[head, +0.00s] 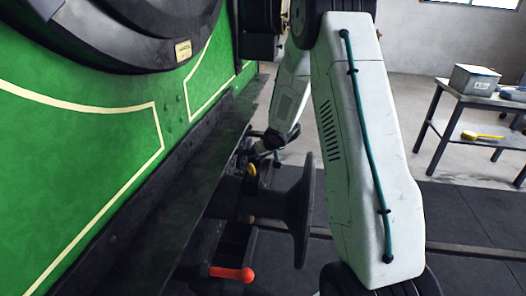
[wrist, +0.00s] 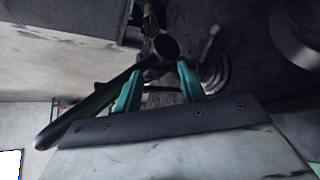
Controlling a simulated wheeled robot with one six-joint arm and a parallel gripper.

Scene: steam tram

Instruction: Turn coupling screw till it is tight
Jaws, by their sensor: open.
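In the wrist view my gripper (wrist: 160,82) has two teal fingers standing apart. A dark bar with a rounded knob, which looks like the coupling screw's handle (wrist: 93,107), slants from lower left up to the knob near the fingertips. It overlaps the left finger; I cannot tell whether they touch. A lighter lever with a round base stands beyond the right finger. In the head view my gripper (head: 264,145) is small and dark beside the green tram's end, above a small yellow part (head: 252,169). The screw's thread cannot be made out there.
A dark round buffer (head: 299,210) juts out below my gripper. The green tram wall (head: 85,150) fills the left. A metal table (head: 466,117) with a grey box stands at the right, with open floor before it.

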